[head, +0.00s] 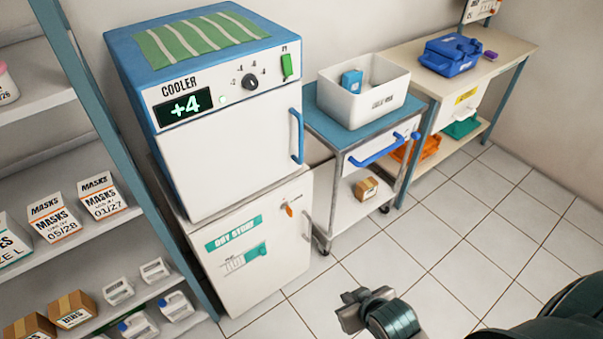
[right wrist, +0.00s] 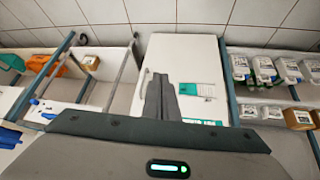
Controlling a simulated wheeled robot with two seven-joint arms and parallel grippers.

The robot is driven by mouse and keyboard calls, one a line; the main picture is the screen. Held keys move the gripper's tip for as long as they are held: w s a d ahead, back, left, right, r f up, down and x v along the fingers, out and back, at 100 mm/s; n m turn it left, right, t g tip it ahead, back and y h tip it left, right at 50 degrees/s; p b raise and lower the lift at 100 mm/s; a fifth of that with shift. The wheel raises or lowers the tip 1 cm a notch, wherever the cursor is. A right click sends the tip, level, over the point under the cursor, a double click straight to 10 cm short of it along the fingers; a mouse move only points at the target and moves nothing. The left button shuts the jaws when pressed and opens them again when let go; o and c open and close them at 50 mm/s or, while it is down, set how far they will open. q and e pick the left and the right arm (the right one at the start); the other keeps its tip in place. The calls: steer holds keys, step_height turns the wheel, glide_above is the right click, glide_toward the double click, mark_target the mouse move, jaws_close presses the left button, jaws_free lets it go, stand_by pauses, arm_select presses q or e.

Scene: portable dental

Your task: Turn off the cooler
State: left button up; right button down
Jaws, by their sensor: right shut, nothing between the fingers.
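The white cooler (head: 235,150) with a blue top stands on a lower cabinet in the head view. A black knob (head: 249,81) is on the panel, and a green switch (head: 287,65) is at the panel's right end. The cooler door is closed, with a blue handle (head: 297,136). My right gripper (head: 354,308) is low over the floor, in front of and apart from the cooler. It is shut and empty, also in the right wrist view (right wrist: 159,78). My left gripper is out of view.
The lower dry store cabinet (head: 240,275) is closed. A cart (head: 335,137) with a white bin (head: 365,88) stands right of the cooler, then a table (head: 505,52) with a blue case (head: 450,54). A shelf post (head: 100,110) is left. The tiled floor (head: 430,240) in front is clear.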

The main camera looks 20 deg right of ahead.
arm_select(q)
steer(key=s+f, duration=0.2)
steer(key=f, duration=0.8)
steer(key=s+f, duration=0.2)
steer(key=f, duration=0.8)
arm_select(e)
steer(key=w+d+r+m+t, duration=0.1)
steer(key=w+d+r+t, duration=0.1)
steer(key=w+r+t, duration=0.55)
steer(key=w+d+r+m+t, duration=0.1)
steer(key=w+d+r+t, duration=0.1)
steer(key=w+r, duration=0.95)
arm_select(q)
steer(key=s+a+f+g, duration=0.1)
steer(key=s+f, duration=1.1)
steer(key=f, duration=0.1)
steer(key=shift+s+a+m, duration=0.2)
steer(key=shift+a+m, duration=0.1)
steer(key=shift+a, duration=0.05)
arm_select(e)
steer(key=w+r+n+t+y, duration=0.2)
steer(key=w+r+t+y, duration=0.1)
steer(key=r, duration=0.4)
steer(key=w+r+n+t+y, duration=0.2)
steer(key=w+r+t+y, duration=0.1)
steer(key=r, duration=0.4)
steer(key=shift+d+r+t+y, duration=0.15)
steer(key=shift+t+y, duration=0.45)
steer(key=shift+t, duration=0.05)
steer(key=shift+w, duration=0.1)
